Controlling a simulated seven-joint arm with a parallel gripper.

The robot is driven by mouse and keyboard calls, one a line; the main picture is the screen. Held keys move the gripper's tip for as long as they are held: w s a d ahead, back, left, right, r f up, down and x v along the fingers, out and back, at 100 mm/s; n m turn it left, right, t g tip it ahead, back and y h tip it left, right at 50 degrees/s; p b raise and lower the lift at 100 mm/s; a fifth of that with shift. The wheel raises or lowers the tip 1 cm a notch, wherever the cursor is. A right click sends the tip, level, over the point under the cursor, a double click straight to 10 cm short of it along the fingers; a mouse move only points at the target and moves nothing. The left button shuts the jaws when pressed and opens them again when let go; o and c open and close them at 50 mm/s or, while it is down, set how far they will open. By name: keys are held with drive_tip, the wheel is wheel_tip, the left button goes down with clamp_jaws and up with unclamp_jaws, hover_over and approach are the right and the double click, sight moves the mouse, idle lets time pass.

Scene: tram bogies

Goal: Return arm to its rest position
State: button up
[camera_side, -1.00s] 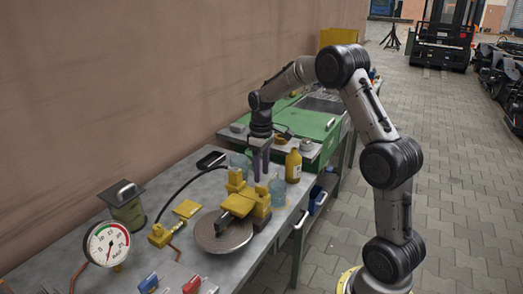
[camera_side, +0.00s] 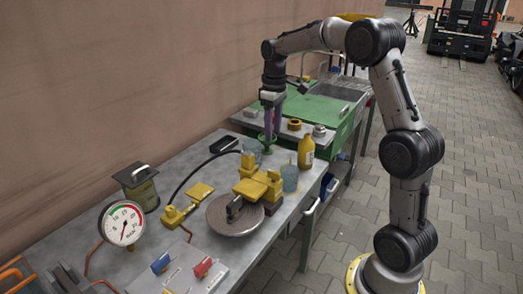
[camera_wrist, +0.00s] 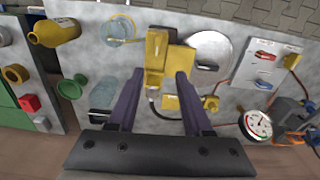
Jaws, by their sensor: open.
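My gripper (camera_side: 272,137) is open, its two purple fingers pointing down over the far part of the grey bench. In the wrist view my gripper (camera_wrist: 157,82) has its fingers apart, with nothing between the tips. A yellow clamp-like fixture (camera_side: 258,185) stands on the bench in front of it, beside a round metal disc (camera_side: 235,218). In the wrist view the fixture (camera_wrist: 157,55) shows ahead of the fingers. I cannot tell the exact height of the tips above the bench.
A yellow bottle (camera_side: 306,152) and a clear cup (camera_side: 290,178) stand near the gripper. A green box (camera_side: 318,112) is behind. A pressure gauge (camera_side: 121,223), dark canister (camera_side: 137,186) and hose are at left. The paved floor (camera_side: 465,190) at right is open.

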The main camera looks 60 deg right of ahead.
drive_tip(key=s+a+r+n+t, duration=0.2)
drive_tip(key=s+a+r+t, duration=0.1)
drive_tip(key=s+a+r, duration=0.7)
drive_tip(key=s+a+f+m+t, duration=0.1)
drive_tip(key=s+a+f, duration=0.2)
drive_tip(key=s, duration=0.4)
drive_tip(key=s+a+f+m+t, duration=0.1)
drive_tip(key=s+a+f, duration=0.3)
drive_tip(key=s, duration=0.3)
drive_tip(key=shift+a, duration=0.9)
